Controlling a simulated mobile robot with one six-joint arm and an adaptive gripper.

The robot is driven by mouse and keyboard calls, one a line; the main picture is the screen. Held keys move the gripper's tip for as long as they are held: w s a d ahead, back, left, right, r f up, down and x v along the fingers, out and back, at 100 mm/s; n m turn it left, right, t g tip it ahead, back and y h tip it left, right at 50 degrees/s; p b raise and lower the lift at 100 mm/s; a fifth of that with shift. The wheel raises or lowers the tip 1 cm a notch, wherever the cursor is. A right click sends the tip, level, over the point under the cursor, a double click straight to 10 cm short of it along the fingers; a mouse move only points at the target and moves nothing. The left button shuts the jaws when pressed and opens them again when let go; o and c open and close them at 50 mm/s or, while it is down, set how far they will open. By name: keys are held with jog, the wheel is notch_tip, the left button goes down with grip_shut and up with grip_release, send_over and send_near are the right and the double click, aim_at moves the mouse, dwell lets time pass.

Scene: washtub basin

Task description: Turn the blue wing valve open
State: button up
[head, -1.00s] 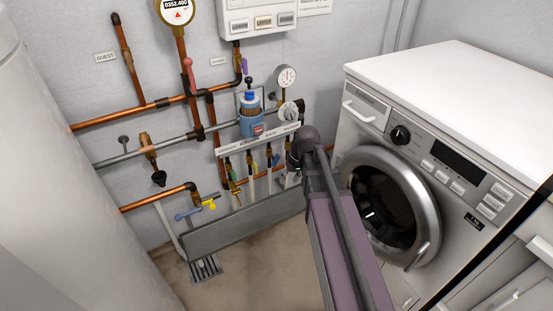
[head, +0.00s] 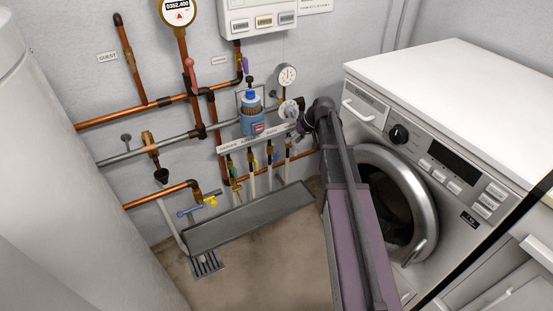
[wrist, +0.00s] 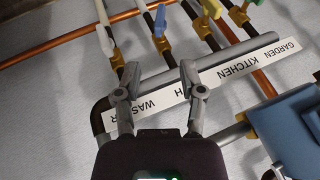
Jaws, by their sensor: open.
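The blue wing valve (wrist: 160,20) shows at the top of the wrist view, on a brass fitting of the manifold. In the head view its small blue handle (head: 276,158) hangs below the label strip. My gripper (wrist: 159,68) is open and empty in the wrist view. Its fingertips are over the label strip, below the blue handle in the picture and apart from it. In the head view the dark end of my arm covers the right end of the manifold, and the fingers are hard to make out there.
A blue canister (head: 251,122) and a gauge (head: 287,75) are above the manifold. A washing machine (head: 455,85) stands at right. A grey trough (head: 250,217) lies below.

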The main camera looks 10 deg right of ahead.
aim_at(279, 155)
jog(key=shift+b+x, duration=5.8)
jog(key=shift+x, duration=1)
